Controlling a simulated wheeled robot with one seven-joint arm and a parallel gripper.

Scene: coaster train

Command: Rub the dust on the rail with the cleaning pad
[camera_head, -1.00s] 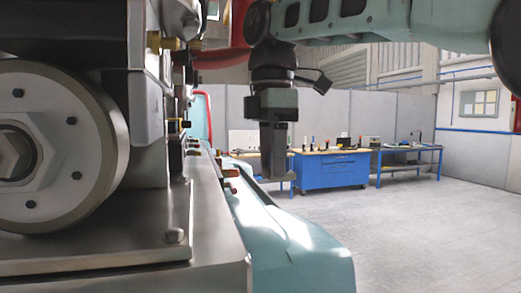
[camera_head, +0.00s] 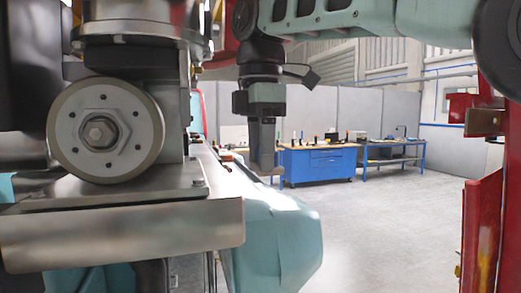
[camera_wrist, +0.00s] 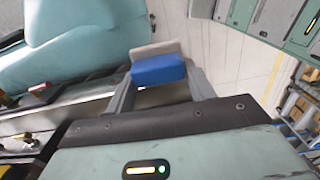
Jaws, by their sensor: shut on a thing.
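My gripper (camera_head: 263,160) hangs down from the arm in the head view, beside the turquoise coaster body. In the wrist view my gripper (camera_wrist: 160,80) is shut on a cleaning pad (camera_wrist: 158,71), a blue block with a pale grey-beige layer on its far side. The pad is held in the air and shows only small and dim in the head view. A long metal strip (camera_wrist: 75,108) runs left of the gripper in the wrist view; I cannot tell if it is the rail. No dust can be made out.
A large wheel (camera_head: 105,130) on a metal mount stands close at left. The turquoise body (camera_head: 275,240) lies below the gripper. A red post (camera_head: 482,225) stands at right. A blue workbench (camera_head: 318,165) is at the back. The floor between is clear.

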